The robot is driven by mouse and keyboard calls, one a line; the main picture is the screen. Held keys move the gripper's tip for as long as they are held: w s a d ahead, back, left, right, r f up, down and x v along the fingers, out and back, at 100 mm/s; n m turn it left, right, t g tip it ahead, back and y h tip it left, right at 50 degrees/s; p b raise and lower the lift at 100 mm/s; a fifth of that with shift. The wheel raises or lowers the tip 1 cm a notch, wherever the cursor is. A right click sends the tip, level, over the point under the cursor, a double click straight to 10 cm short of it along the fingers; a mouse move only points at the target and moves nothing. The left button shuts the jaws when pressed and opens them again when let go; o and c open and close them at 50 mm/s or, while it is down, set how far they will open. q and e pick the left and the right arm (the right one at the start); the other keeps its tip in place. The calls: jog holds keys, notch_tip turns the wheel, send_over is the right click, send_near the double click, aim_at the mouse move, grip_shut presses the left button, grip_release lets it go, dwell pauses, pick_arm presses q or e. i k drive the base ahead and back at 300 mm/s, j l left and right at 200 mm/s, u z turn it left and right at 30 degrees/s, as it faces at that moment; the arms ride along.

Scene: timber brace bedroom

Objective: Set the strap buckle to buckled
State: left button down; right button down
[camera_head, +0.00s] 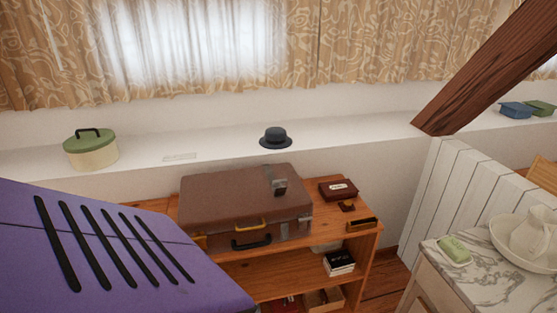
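A brown suitcase (225,195) lies flat on top of a wooden shelf unit in the middle of the head view. Neither of my grippers is in view.
The shelf unit (310,253) also holds a dark red box (338,190). A hat (276,138) and green-lidded tin (91,149) stand on the ledge. A timber brace (480,70) slants down at right, above a washstand (478,268). The lower left is blocked.

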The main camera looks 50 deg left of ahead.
aim_at(280, 190)
jog(key=k+j+z, duration=0.1)
jog(key=k+j, duration=0.2)
jog(key=j, duration=0.2)
jog(key=k+j, duration=0.3)
jog(key=j, duration=0.25)
jog(key=k+j+z, duration=0.15)
jog(key=k+j, duration=0.15)
jog(key=j, duration=0.2)
